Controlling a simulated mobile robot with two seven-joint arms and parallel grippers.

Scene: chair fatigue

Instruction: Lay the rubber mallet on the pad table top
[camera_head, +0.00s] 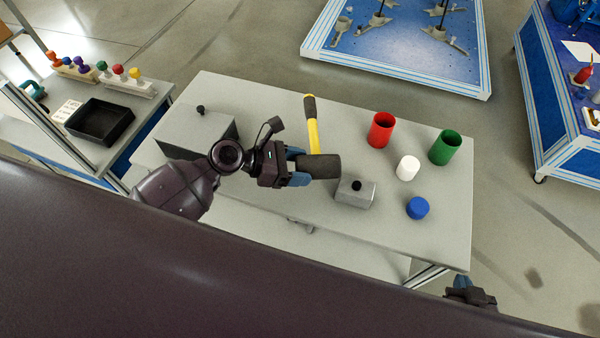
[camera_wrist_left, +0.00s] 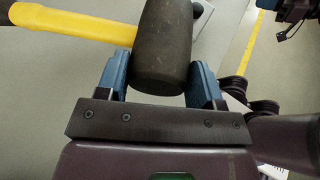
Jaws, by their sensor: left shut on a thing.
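The rubber mallet has a black head (camera_head: 319,166) and a yellow handle with a dark grip end (camera_head: 312,122). My left gripper (camera_head: 303,167) is shut on the mallet's head, over the middle of the grey table top (camera_head: 270,115). In the left wrist view the head (camera_wrist_left: 164,45) sits between the blue fingers of the left gripper (camera_wrist_left: 160,82), and the yellow handle (camera_wrist_left: 75,24) runs left. How high the mallet is above the top cannot be told. My right gripper (camera_head: 464,284) is at the lower right, beyond the table edge; its fingers are unclear.
A grey block with a black knob (camera_head: 355,193) stands close right of the mallet. A red cup (camera_head: 381,130), green cup (camera_head: 445,148), white cylinder (camera_head: 407,168) and blue cylinder (camera_head: 418,208) stand further right. A larger grey block (camera_head: 195,135) is left. The top behind the arm is clear.

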